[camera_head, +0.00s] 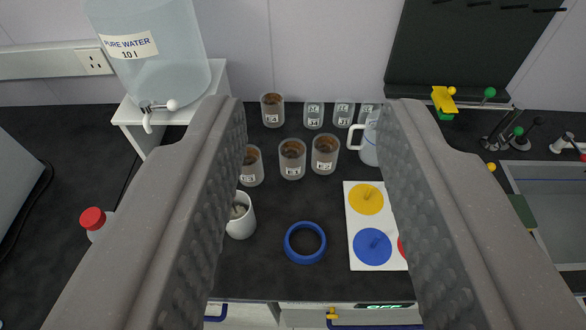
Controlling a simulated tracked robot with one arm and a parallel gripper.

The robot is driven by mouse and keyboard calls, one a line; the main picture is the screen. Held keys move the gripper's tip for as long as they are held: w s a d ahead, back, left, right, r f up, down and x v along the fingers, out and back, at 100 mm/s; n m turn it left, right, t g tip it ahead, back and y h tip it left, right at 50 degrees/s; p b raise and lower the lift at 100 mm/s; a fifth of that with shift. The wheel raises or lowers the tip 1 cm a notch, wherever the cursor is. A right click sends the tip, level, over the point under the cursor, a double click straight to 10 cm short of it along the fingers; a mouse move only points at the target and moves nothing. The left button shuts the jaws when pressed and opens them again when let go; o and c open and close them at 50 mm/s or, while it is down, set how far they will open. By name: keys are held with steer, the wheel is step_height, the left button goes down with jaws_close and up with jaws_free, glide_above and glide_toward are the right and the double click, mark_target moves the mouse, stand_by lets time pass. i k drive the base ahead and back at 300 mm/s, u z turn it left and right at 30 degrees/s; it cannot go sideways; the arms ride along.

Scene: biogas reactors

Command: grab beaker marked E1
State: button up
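My gripper (314,108) is open and empty, with its two grey fingers wide apart over the dark bench. Several beakers with brown contents stand upright between the fingers in the picture: a left beaker (253,168), partly hidden by the left finger, a middle beaker (292,160), a right beaker (325,155), and a back beaker (272,111). No beaker is held.
Clear labelled beakers (314,116) stand at the back beside a white-handled jug (369,150). A white mug (241,222), a blue ring (305,258) and a white board with coloured discs (360,257) lie nearer. A pure water tank (150,60) stands back left; a sink (555,205) is right.

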mark_target(292, 151)
steer(key=z, duration=0.05)
steer(key=i, duration=0.9)
steer(key=u, duration=0.05)
